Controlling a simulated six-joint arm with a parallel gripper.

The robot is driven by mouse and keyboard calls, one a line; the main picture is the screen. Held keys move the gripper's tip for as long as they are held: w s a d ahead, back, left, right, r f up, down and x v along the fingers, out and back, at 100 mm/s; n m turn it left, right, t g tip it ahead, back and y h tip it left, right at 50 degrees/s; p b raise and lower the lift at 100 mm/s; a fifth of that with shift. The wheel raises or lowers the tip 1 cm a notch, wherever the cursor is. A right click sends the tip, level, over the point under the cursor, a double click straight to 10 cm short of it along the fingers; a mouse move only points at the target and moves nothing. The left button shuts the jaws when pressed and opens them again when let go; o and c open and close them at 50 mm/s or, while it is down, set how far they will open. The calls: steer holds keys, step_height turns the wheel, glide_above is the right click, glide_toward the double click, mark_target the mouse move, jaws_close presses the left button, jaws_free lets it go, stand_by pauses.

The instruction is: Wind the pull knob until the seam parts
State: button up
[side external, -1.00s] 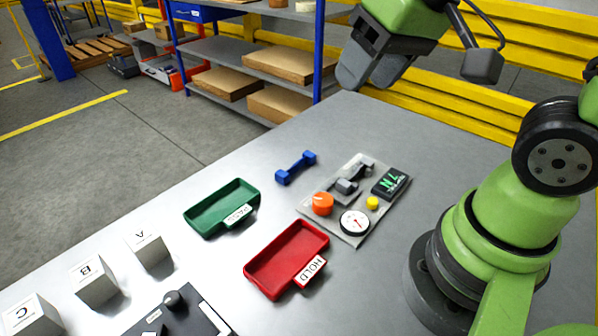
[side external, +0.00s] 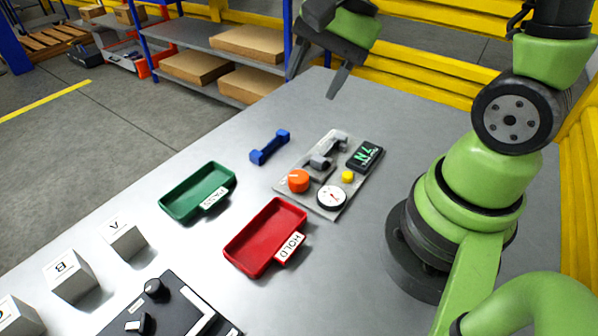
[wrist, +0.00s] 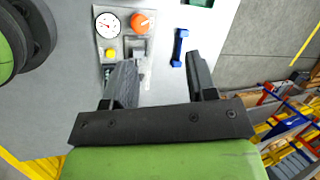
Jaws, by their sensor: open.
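The pull tester is a grey plate (side external: 287,167) flat on the table. It carries an orange knob (side external: 298,181), a white dial (side external: 332,197), a yellow button (side external: 348,177), grey clamps (side external: 324,157) and a black display (side external: 365,156) with green characters. My gripper (side external: 314,84) is open and empty, high above the table's far edge, apart from the tester. In the wrist view the orange knob (wrist: 143,23) lies beyond my fingertips (wrist: 160,65), with the dial (wrist: 107,25) beside it. My left finger partly hides the plate. I cannot make out a seam.
A blue dumbbell-shaped piece (side external: 270,147) lies beside the tester. A green PASS tray (side external: 181,212) and red HOLD tray (side external: 243,252) stand nearer. Blocks A (side external: 124,240) and B (side external: 72,277) and a black control box (side external: 172,310) are at the front. The far table is clear.

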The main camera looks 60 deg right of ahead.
mark_target(299, 176)
steer(key=shift+w+a+f+m+g+y, duration=0.3)
steer(key=shift+f+m, duration=0.9)
steer(key=shift+f, duration=2.15)
steer(key=shift+w+d+f+m+g+h, duration=0.3)
steer(key=shift+f+m, duration=0.9)
steer(key=shift+f, duration=2.2)
steer(key=shift+w+a+f+m+g+y, duration=0.2)
steer(key=shift+w+f+m+g+y, duration=0.65)
steer(key=shift+f, duration=2.5)
steer(key=shift+s+m+t+h, duration=0.3)
steer(key=shift+m+t+h, duration=0.05)
steer(key=shift+t+h, duration=0.1)
steer(key=c, duration=0.6)
